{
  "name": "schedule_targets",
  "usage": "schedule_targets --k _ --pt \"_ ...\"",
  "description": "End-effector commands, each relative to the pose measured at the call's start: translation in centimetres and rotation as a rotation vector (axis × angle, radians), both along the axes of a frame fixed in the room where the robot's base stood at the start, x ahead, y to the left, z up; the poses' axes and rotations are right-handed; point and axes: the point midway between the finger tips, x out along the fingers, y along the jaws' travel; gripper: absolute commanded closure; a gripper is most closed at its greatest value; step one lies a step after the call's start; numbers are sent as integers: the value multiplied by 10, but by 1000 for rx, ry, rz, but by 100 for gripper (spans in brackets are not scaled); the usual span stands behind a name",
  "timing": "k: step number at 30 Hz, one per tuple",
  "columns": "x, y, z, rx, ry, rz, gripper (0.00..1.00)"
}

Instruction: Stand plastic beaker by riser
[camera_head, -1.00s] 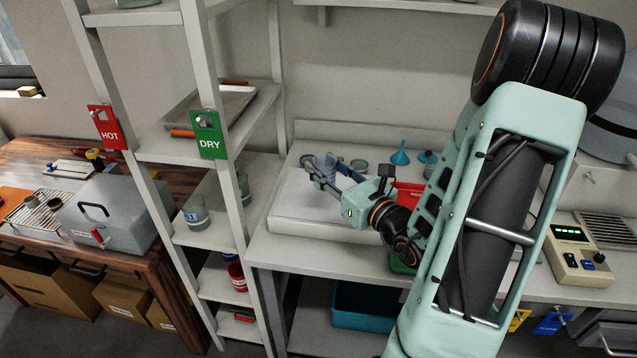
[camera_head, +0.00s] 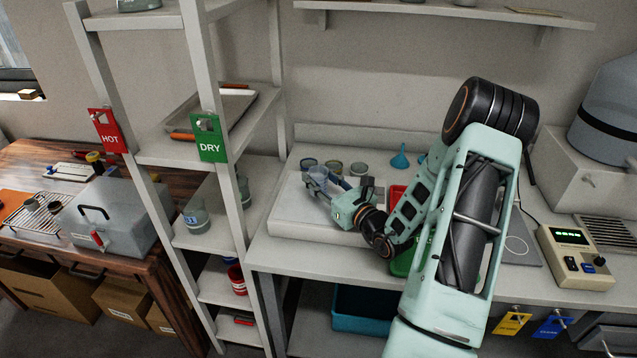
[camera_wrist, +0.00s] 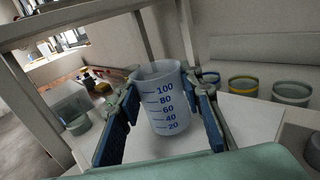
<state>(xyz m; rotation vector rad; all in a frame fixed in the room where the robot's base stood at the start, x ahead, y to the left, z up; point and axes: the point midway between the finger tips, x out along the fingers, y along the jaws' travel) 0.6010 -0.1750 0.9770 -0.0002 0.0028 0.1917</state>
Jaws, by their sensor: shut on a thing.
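The plastic beaker (camera_wrist: 163,98) is translucent with a blue scale from 20 to 100. In the wrist view it stands between the two blue-padded fingers of my gripper (camera_wrist: 160,118), which is shut on it. In the head view the beaker (camera_head: 318,178) is small and partly covered by my gripper (camera_head: 322,184). It is over the left part of the pale raised slab (camera_head: 300,228), which may be the riser. I cannot tell whether the beaker's base touches the slab.
Several short round containers (camera_head: 334,167) stand behind the beaker, with a blue funnel (camera_head: 400,158) to their right. The shelf rack with the green DRY tag (camera_head: 209,138) stands close on the left. A red bin (camera_head: 398,196) is right of the slab.

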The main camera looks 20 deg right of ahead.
Motion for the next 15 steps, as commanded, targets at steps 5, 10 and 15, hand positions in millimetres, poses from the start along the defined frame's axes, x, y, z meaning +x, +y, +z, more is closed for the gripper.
schedule_targets --k 5,10,15 --pt "0 0 -17 1 0 1 91" --pt "0 0 -17 -1 -1 1 91" --pt "0 0 -19 -1 -1 1 91"
